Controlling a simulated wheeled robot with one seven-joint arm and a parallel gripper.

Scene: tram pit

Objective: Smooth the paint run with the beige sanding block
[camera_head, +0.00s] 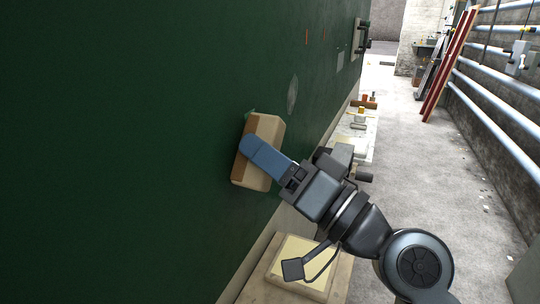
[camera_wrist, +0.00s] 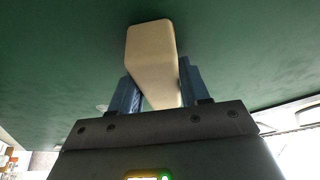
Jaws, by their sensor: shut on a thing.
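The beige sanding block (camera_head: 264,128), with a brown layer on its side toward the wall, is at the green painted panel (camera_head: 120,130). My gripper (camera_head: 254,152) has its blue fingers shut on the block. In the wrist view the beige block (camera_wrist: 152,50) stands between the two blue fingers of my gripper (camera_wrist: 155,90), close under the green surface (camera_wrist: 240,50). It looks against the panel, but I cannot tell for certain that it touches. A small lighter green mark (camera_head: 250,113) shows at the block's upper edge. I cannot make out the paint run; the block may hide it.
A pale grey patch (camera_head: 292,95) and small orange marks (camera_head: 307,37) are on the panel farther along. A pale yellow pad (camera_head: 300,262) lies on a board below. A bench with small items (camera_head: 358,125) runs along the panel. The floor (camera_head: 430,150) to the right is mostly clear.

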